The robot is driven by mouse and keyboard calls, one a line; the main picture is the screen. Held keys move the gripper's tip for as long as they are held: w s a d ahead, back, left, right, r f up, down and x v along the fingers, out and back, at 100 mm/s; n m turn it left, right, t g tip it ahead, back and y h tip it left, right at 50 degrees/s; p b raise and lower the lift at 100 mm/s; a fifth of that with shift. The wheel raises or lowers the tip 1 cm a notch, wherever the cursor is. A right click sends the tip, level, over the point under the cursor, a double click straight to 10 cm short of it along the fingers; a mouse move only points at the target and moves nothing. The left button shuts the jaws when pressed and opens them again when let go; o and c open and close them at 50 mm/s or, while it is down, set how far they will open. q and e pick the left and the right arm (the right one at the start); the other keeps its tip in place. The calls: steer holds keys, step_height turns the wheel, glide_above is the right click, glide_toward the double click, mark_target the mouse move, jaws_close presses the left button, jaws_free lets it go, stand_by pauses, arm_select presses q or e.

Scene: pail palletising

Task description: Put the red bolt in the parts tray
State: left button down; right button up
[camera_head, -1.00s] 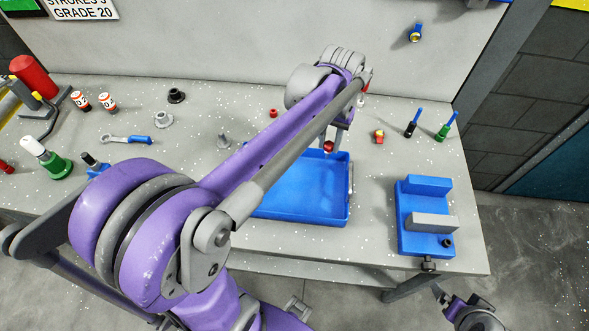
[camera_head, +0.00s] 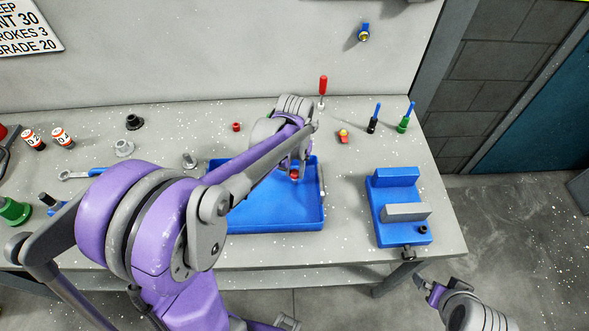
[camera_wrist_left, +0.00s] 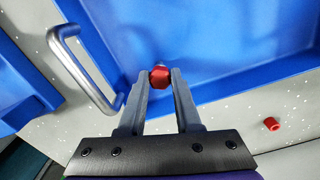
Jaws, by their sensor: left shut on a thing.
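The red bolt (camera_head: 294,174) is held between the fingertips of my left gripper (camera_head: 297,170), with its red hex head showing. In the left wrist view the bolt (camera_wrist_left: 160,77) sits between the two fingers (camera_wrist_left: 159,88). The blue parts tray (camera_head: 268,226) lies on the grey bench, and the bolt is above its right part, inside the rim. Its silver handle (camera_wrist_left: 82,72) shows in the left wrist view. How high the bolt is above the tray floor is hard to tell. My right gripper (camera_head: 428,291) is low at the right, off the bench; its jaws are unclear.
A blue fixture (camera_head: 398,226) with a grey bar stands right of the tray. A small red ring (camera_head: 236,127), a red-handled tool (camera_head: 323,86), a red-yellow piece (camera_head: 343,136) and a green-based tool (camera_head: 404,124) stand behind. My left arm hides the tray's left part.

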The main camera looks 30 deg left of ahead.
arm_select(q)
steer(key=shift+f, duration=0.2)
steer(key=c, duration=0.6)
jaws_free()
steer(key=shift+r, duration=0.1)
